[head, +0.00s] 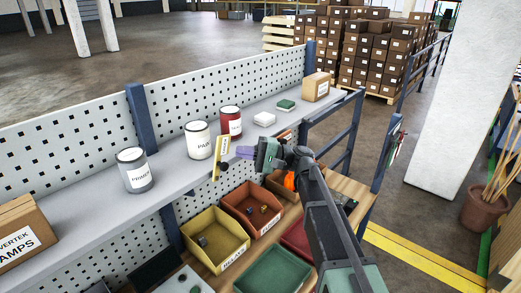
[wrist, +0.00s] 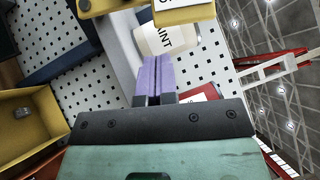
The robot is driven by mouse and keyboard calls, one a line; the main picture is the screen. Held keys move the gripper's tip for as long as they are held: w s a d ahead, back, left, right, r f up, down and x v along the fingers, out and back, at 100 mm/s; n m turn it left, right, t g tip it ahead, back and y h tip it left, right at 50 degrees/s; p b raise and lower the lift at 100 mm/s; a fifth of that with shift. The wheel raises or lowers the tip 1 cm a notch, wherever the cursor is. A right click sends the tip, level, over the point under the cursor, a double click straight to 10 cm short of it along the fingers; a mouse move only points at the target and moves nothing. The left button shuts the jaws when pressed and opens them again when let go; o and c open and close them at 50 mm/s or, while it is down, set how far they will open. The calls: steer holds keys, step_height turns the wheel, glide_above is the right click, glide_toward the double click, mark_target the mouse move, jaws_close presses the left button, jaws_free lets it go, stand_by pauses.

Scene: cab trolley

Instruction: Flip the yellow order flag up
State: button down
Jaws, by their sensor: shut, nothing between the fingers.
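The yellow order flag (head: 221,157) is a narrow yellow plate with a white label at the front edge of the grey shelf. It looks roughly upright with a slight tilt, and a dark round knob shows by its lower part. My gripper (head: 240,152) is just right of the flag, its purple fingers pointing left toward it. In the wrist view the fingers (wrist: 153,75) are closed together and empty. Part of the flag (wrist: 185,14) shows at the top edge there, beyond the fingertips; whether they touch it I cannot tell.
A white paint can (head: 199,141), a red can (head: 231,122) and a grey can (head: 134,170) stand on the shelf behind. A yellow bin (head: 213,238), an orange-brown bin (head: 251,209) and a green bin (head: 272,272) sit below. Open air lies in front of the shelf edge.

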mark_target(228, 149)
steer(key=shift+s+a+r, duration=0.2)
steer(key=shift+s+a, duration=0.15)
steer(key=shift+s, duration=0.15)
steer(key=shift+s+a+r, duration=0.15)
steer(key=shift+s+a, duration=0.2)
steer(key=shift+s, duration=0.1)
steer(key=r+p, duration=0.1)
steer(key=s+r+p, duration=0.1)
steer(key=shift+s+a+r+p, duration=0.1)
steer(key=shift+a+r+p, duration=0.05)
steer(key=shift+a+p, duration=0.2)
steer(key=shift+s+a, duration=0.15)
